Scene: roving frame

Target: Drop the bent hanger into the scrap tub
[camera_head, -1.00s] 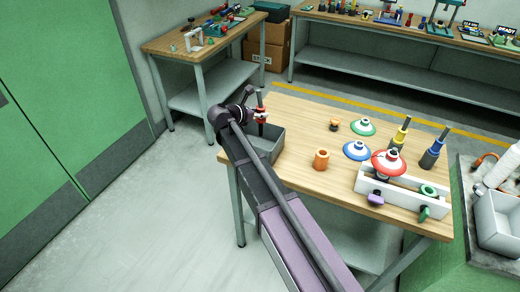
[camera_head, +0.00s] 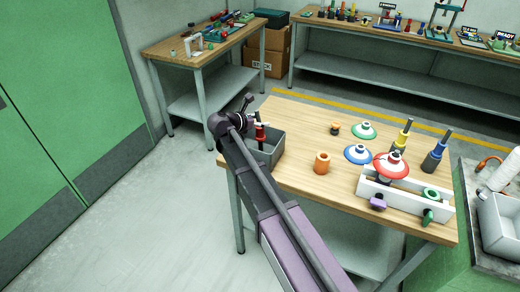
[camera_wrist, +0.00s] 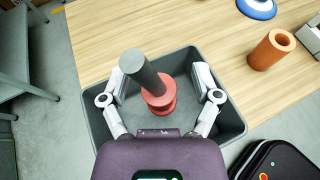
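The hanger, a red spool-like piece with a dark grey rod (camera_wrist: 142,72), stands inside the grey scrap tub (camera_wrist: 236,120) in the wrist view. In the head view its red part (camera_head: 260,134) shows at the tub (camera_head: 268,155), partly hidden by my arm. My gripper (camera_wrist: 160,80) is open, with one finger on each side of the hanger and a clear gap to both. Whether the rod is bent is too small to tell.
An orange cylinder (camera_head: 322,163) stands right of the tub on the wooden table (camera_head: 290,120). Blue (camera_head: 358,152), green (camera_head: 364,130) and red (camera_head: 391,164) discs, a white rack (camera_head: 403,194) and yellow (camera_head: 402,136) and blue (camera_head: 434,154) rod pieces stand further right.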

